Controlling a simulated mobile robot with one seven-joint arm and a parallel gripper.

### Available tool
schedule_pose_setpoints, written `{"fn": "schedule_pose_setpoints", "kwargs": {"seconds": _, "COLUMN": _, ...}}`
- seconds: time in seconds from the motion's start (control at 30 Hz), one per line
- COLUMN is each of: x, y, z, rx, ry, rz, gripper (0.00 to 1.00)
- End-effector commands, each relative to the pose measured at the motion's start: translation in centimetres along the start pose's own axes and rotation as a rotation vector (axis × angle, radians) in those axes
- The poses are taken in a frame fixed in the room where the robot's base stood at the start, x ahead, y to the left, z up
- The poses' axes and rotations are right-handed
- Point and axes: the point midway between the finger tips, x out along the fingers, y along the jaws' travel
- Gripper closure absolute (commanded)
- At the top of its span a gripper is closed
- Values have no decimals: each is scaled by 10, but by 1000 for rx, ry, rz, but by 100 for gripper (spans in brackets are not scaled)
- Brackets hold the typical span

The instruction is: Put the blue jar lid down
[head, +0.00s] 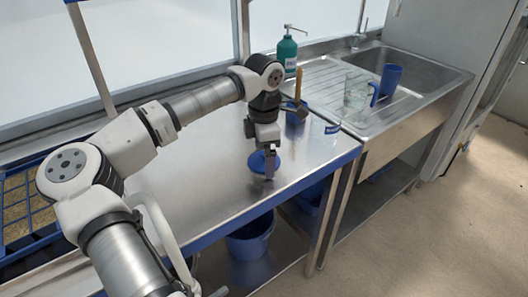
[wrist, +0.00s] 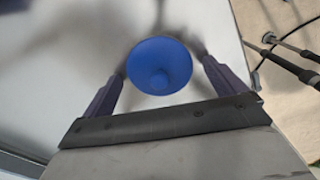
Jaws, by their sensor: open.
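The blue jar lid (head: 257,161) is a round blue disc with a raised knob in its middle. In the head view it is at the steel bench top, near the blue front edge, partly hidden by my gripper (head: 267,170). My gripper is open and points down. Whether the lid rests flat on the bench is hard to tell.
A blue cup with a wooden-handled tool (head: 297,108) and a green pump bottle (head: 287,52) stand at the back right. A glass jug (head: 356,92) and a blue mug (head: 391,78) are by the sink. A blue-gridded tray (head: 28,200) is at left. The middle bench is clear.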

Motion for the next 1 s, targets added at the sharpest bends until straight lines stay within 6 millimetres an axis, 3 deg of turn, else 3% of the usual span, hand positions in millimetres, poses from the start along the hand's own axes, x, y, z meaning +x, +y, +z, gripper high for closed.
{"fn": "schedule_pose_setpoints", "kwargs": {"seconds": 0.27, "x": -8, "y": 0, "z": 0, "rx": -1, "ry": 0, "rz": 2, "gripper": 4}}
{"fn": "schedule_pose_setpoints", "kwargs": {"seconds": 0.7, "x": -96, "y": 0, "z": 0, "rx": -1, "ry": 1, "rz": 3, "gripper": 4}}
{"fn": "schedule_pose_setpoints", "kwargs": {"seconds": 1.0, "x": -123, "y": 0, "z": 0, "rx": 0, "ry": 1, "rz": 0, "gripper": 4}}
